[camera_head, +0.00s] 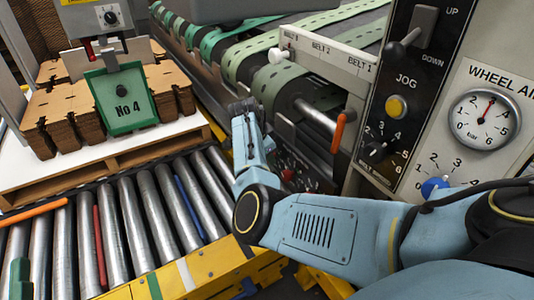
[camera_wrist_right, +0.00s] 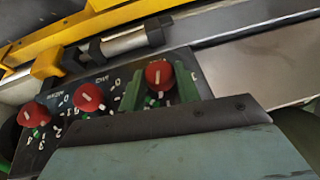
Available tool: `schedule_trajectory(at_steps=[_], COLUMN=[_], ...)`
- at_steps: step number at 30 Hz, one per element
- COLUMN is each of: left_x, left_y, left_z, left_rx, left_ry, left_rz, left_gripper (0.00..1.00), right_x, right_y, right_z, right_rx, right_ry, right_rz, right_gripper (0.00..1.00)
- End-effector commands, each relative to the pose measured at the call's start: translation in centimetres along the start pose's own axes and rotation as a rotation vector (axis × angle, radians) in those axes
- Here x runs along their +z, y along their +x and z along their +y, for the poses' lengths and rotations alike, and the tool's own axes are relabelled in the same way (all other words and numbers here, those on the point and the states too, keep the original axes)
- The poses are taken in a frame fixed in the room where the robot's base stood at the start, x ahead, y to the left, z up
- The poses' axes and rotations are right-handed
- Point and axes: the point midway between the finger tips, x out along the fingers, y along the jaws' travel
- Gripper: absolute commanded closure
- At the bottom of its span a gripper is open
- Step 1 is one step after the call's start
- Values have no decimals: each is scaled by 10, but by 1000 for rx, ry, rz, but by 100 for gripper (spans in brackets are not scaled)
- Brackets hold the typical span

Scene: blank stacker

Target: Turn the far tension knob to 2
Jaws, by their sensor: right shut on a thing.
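A dark panel (camera_wrist_right: 70,128) carries a row of red tension knobs with white pointer lines and white numerals. My right gripper (camera_wrist_right: 160,88) has its two green fingers on either side of the knob at the right end of the row (camera_wrist_right: 159,74), shut on it. That knob's pointer line points roughly up in the wrist view; its scale is mostly hidden by the fingers. The middle knob (camera_wrist_right: 88,97) and the left knob (camera_wrist_right: 34,115) are free. In the head view my right forearm covers part of the panel, and red knobs (camera_head: 288,174) show beside it.
A control panel with a jog button (camera_head: 396,107), a black dial (camera_head: 376,149), a blue knob (camera_head: 434,187) and a gauge (camera_head: 485,119) stands at right. An orange-handled lever (camera_head: 338,132) juts out near my arm. A roller conveyor (camera_head: 140,215) and stacked cardboard (camera_head: 60,118) lie left.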

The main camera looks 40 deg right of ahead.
Motion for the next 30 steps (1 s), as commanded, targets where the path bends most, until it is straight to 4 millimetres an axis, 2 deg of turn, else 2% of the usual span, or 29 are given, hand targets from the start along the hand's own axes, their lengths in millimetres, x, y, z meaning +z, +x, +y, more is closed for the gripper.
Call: schedule_trajectory(at_steps=[4,13,23,24,29,30], left_x=[11,-11,-14,-14,-14,-14], left_y=[0,-1,0,0,0,0], left_z=[-2,2,3,3,3,3], left_rx=[-5,5,6,6,6,6], left_ry=[4,-4,-5,-5,-5,-5], left_rz=[-78,72,87,87,87,87], left_gripper=[46,46,46,46,46,46], right_x=[-1,0,0,0,0,0], right_y=[-1,1,0,0,0,0], right_z=[-2,-3,-3,-3,-3,-3], right_rx=[73,172,180,180,180,180], right_ry=[-32,-72,-74,-74,-74,-74], right_rz=[-1,0,1,1,1,1], right_gripper=[90,90,90,66,46,46])
